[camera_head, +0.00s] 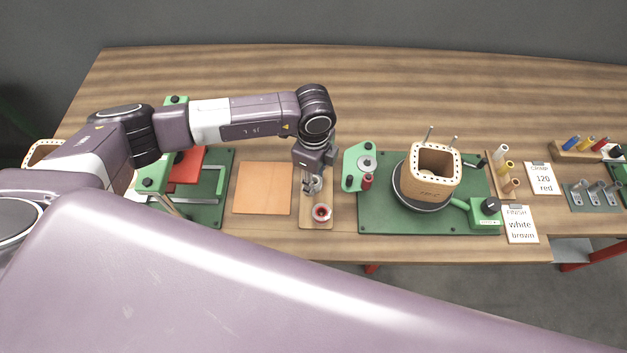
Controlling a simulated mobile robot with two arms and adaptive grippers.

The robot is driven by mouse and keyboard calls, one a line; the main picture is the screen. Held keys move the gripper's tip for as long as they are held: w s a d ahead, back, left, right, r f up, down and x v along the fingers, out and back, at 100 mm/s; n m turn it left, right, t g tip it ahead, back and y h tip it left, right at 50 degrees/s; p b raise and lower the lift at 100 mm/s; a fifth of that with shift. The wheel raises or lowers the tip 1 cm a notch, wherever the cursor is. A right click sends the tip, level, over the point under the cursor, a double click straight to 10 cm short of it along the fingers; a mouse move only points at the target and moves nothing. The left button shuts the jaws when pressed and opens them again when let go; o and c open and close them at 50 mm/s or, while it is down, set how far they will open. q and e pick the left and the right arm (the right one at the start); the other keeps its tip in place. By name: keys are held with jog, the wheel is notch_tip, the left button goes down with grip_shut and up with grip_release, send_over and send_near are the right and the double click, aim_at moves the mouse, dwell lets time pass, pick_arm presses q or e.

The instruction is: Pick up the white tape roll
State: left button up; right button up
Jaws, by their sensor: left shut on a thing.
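My left gripper (313,189) points down over a small wooden board (304,224) near the front of the table. It is shut on a small pale thing that looks like the white tape roll, mostly hidden by the fingers. My right gripper is not in view.
An orange square mat (263,188) lies left of the board. A green winding base (380,221) with a brown coil former (435,172) stands to the right. The table's back is clear.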

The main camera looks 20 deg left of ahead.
pick_arm(q)
jog(key=shift+r, duration=0.4)
notch_tip(320, 180, up, 19)
jog(key=b, duration=0.4)
jog(key=shift+r+b, duration=0.15)
jog(key=shift+b, duration=0.15)
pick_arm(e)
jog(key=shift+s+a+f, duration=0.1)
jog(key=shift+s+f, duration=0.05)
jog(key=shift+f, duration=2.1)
pick_arm(q)
jog(key=w+d+f+p, duration=0.1)
jog(key=w+d+p, duration=0.1)
jog(key=d, duration=0.2)
jog(key=w+d+f+p, duration=0.2)
jog(key=d, duration=0.1)
jog(key=w+d+f+p, duration=0.2)
jog(key=d+p, duration=0.1)
jog(key=d, duration=0.1)
jog(key=shift+w+d, duration=0.35)
jog(key=shift+f+b, duration=1.85)
jog(key=shift+f, duration=0.95)
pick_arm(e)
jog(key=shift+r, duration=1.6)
